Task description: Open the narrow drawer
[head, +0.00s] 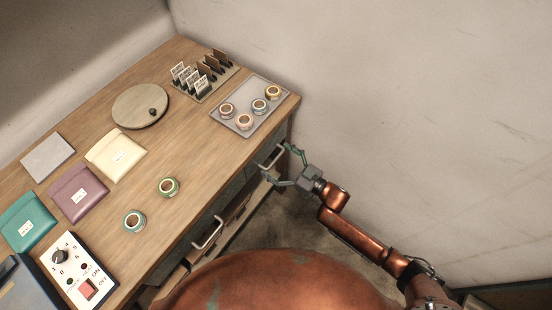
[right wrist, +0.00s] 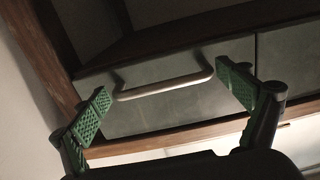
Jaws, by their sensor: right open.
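The narrow drawer shows in the right wrist view as a grey-green front (right wrist: 150,115) with a pale bar handle (right wrist: 165,88). It looks shut, flush with the neighbouring front. In the head view its handle (head: 272,158) is at the far right end of the desk front. My right gripper (head: 278,163) is open at this handle, below the desk's edge. In the right wrist view its green pads (right wrist: 163,80) stand apart, one near each end of the handle. I cannot tell whether they touch it. My left gripper is not in view.
A second handle (head: 207,232) is nearer along the desk front. The wooden desk top (head: 200,150) holds a tray (head: 259,126) with several tape rolls, a round turntable (head: 141,105), pouches, a card rack (head: 204,75) and a switch box (head: 76,270). The wall stands close behind my right arm.

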